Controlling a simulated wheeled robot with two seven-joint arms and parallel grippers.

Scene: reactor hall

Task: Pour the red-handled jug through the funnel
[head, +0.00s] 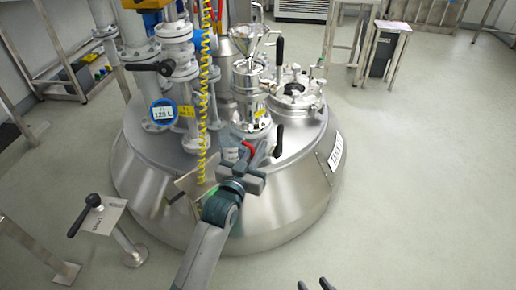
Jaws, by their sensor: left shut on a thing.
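My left gripper (254,158) reaches in over the near side of the steel vessel and is shut on the red handle (247,148) of the jug. The jug's body (230,155) shows only in part, small and pale, just left of the handle; its contents cannot be seen. A shiny funnel-shaped piece (246,42) stands higher up at the back of the vessel's top, above a steel cylinder, apart from the jug. My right gripper (315,285) shows only as two dark fingertips, apart and empty, at the bottom edge.
The round steel vessel (275,215) carries a hatch (294,91) at right and pipes with black-handled valves (176,60) at left. A yellow coiled hose (203,110) hangs left of the jug. A lever post (126,240) stands front left. Floor at right is clear.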

